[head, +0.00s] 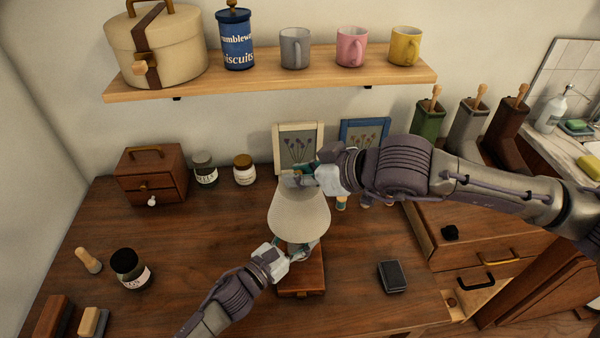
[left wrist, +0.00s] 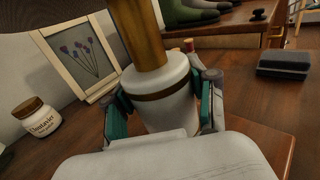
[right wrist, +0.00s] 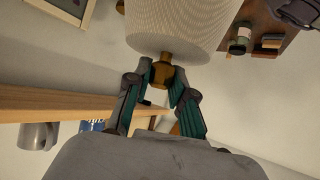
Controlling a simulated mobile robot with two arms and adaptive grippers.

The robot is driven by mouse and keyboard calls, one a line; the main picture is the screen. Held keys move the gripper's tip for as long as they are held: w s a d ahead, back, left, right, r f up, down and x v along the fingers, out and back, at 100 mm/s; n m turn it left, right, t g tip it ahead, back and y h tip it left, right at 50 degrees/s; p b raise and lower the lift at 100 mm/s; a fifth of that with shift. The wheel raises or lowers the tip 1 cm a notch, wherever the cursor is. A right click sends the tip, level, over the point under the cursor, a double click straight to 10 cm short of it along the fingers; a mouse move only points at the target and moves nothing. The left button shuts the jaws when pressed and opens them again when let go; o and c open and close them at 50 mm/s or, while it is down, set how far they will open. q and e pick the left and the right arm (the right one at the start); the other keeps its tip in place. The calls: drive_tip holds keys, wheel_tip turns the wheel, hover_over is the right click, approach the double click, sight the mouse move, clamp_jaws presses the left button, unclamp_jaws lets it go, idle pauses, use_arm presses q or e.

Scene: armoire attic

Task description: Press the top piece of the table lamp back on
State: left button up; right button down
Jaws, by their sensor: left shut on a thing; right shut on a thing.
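The table lamp has a pale cone-shaped shade (head: 299,212) and stands upright at the middle of the dark table. Its white body with a brass band (left wrist: 165,98) and brass stem (left wrist: 138,35) shows in the left wrist view. My left gripper (head: 283,255) is shut on this white body, below the shade. The brass top piece (right wrist: 163,73) shows at the shade's narrow end in the right wrist view. My right gripper (head: 312,177) is shut on this piece from the right. The fingers partly hide it, and I cannot tell whether it is fully seated.
A wooden block (head: 302,283) lies at the lamp's foot. Two picture frames (head: 298,138) stand behind. A small drawer chest (head: 152,175) and jars (head: 244,170) stand back left. A dark box (head: 392,276) lies right. A shelf (head: 280,72) holding mugs hangs above.

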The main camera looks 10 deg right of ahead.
drive_tip(key=shift+f, duration=0.2)
idle(0.4)
drive_tip(key=shift+c, duration=2.2)
unclamp_jaws()
drive_tip(key=shift+r, duration=3)
use_arm(q)
drive_tip(key=o, duration=1.1)
